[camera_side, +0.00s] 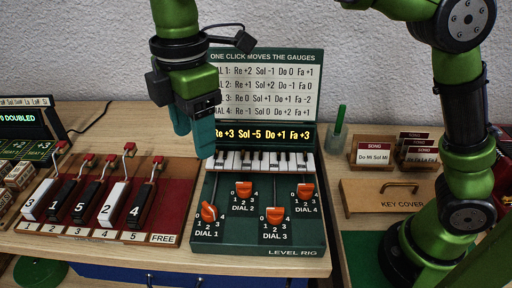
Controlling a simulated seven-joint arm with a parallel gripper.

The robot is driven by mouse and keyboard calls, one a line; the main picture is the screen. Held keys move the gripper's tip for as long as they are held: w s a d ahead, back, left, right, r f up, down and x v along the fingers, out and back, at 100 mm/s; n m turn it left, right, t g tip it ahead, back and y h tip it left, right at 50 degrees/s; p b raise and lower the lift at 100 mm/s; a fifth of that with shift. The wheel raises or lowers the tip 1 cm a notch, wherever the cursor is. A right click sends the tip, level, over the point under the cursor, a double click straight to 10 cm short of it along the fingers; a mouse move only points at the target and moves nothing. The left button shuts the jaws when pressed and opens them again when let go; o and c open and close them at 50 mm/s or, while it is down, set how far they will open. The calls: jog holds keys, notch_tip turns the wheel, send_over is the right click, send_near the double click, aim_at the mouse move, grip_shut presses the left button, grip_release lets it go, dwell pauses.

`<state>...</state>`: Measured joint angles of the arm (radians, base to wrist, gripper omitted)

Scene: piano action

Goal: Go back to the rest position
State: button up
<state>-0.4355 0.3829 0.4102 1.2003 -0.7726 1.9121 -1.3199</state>
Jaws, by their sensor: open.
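My gripper (195,136) hangs pointing down, its teal fingers in front of the left edge of the level rig's display. The fingers are open and nothing shows between them. The green level rig (314,225) stands below and to the right of it, with a small piano keyboard (262,161) and orange dial knobs. The knob of dial 1 (208,211) sits lower left, dial 2 (243,189) upper middle, dial 3 (275,214) lower middle and dial 4 (305,191) upper right. The display (285,134) reads "Re +3 Sol -5 Do +1 Fa +3", its left end partly covered.
A red board (180,185) with several numbered black and white keys lies on the left. An instruction panel (270,85) rises behind the rig.

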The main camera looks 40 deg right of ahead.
jog(key=s+d+f+m+t, duration=0.1)
jog(key=s+d+m+t, duration=0.1)
jog(key=d+m, duration=0.5)
jog(key=s+d+f+m+t+y, duration=0.1)
jog(key=s+d+m, duration=0.4)
jog(key=d, duration=0.5)
jog(key=s+d+f+m+t+y, duration=0.1)
jog(key=s+d+f+m+t, duration=0.2)
jog(key=d+m, duration=0.6)
jog(key=shift+s+t, duration=0.2)
jog(key=shift+t, duration=0.3)
jog(key=shift+f, duration=0.1)
